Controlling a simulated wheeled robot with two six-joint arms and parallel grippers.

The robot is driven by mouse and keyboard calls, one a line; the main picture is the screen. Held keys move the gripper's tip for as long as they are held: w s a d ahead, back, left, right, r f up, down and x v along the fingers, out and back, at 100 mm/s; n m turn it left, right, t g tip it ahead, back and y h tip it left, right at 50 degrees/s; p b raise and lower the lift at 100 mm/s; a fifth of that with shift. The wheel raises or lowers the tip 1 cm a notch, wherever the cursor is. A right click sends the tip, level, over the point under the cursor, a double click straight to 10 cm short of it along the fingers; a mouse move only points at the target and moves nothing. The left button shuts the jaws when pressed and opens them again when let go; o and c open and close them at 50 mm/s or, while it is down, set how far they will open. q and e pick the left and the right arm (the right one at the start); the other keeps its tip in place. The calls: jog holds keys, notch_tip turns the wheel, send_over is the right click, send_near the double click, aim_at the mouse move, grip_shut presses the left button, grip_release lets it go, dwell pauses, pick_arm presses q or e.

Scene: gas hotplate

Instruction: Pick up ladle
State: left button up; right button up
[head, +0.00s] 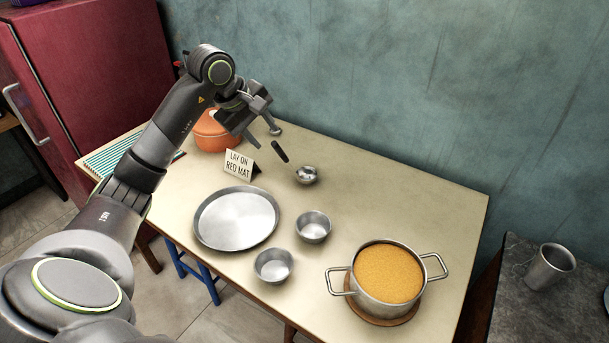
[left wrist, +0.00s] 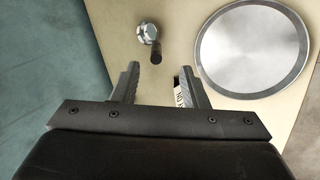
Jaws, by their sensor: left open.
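The ladle (head: 306,174) lies on the table near its back middle. It has a shiny metal bowl and a dark handle (head: 280,152) that points up and left. In the left wrist view the ladle (left wrist: 147,33) is ahead of the fingers, with its dark handle end (left wrist: 155,55) toward the gap between them. My left gripper (head: 264,136) is open and empty, above the table to the left of the ladle's handle. Its two fingers also show in the left wrist view (left wrist: 160,82), apart from the ladle. My right gripper is out of view.
An orange pot (head: 212,133), a round metal tray (head: 237,218), two small bowls (head: 313,226) (head: 273,265) and a large pot of orange food (head: 389,273) share the table. The back right is clear.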

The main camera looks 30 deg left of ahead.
aim_at(279, 150)
pick_arm(q)
jog(key=x, duration=0.4)
jog(key=p+x, duration=0.1)
jog(key=x, duration=0.1)
jog(key=p+x, duration=0.1)
jog(key=x, duration=0.1)
jog(key=shift+w, duration=0.35)
jog(key=shift+w+f, duration=0.2)
jog(key=shift+f, duration=0.25)
grip_shut()
